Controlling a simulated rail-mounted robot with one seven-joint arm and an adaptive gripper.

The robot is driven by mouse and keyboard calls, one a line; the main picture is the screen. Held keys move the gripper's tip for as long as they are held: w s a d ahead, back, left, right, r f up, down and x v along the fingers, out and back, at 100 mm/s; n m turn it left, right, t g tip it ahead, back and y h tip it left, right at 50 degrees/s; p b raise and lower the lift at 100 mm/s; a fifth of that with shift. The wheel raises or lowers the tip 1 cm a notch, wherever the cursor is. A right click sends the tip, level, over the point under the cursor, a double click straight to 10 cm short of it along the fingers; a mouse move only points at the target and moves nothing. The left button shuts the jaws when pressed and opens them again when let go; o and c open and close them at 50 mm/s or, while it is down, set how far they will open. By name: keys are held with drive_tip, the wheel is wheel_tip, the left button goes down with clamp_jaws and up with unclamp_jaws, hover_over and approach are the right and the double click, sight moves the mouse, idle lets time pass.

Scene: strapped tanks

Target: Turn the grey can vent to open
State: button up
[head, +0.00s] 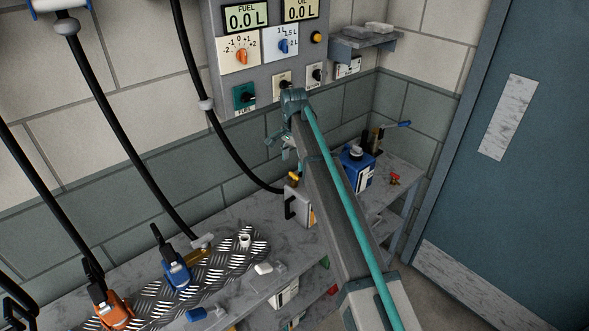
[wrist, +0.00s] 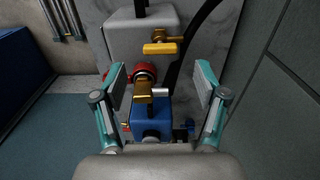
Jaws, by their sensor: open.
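The grey can (wrist: 140,38) stands at the top of the wrist view, with a dark handle on top. A brass lever (wrist: 160,48) on its right side looks like its vent and lies roughly crosswise. In the head view the grey can (head: 293,207) is partly hidden behind my arm, with a brass part (head: 293,177) above it. My gripper (wrist: 161,85) is open and empty, its fingers spread on either side of the view, with the lever beyond them. In the head view my gripper (head: 283,148) is above the grey can, partly hidden by my arm.
A red ring (wrist: 146,70) and a blue block-shaped part (wrist: 152,118) show between the fingers. A blue can (head: 357,172) stands right of my arm on the bench (head: 225,211). A black hose (head: 225,145) hangs close on the left. A control panel (head: 265,60) is behind.

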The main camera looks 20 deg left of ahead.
sight(294, 174)
drive_tip(key=shift+f+p, duration=0.65)
drive_tip(key=shift+f, duration=1.95)
drive_tip(key=shift+c, duration=0.3)
drive_tip(key=c, duration=1.1)
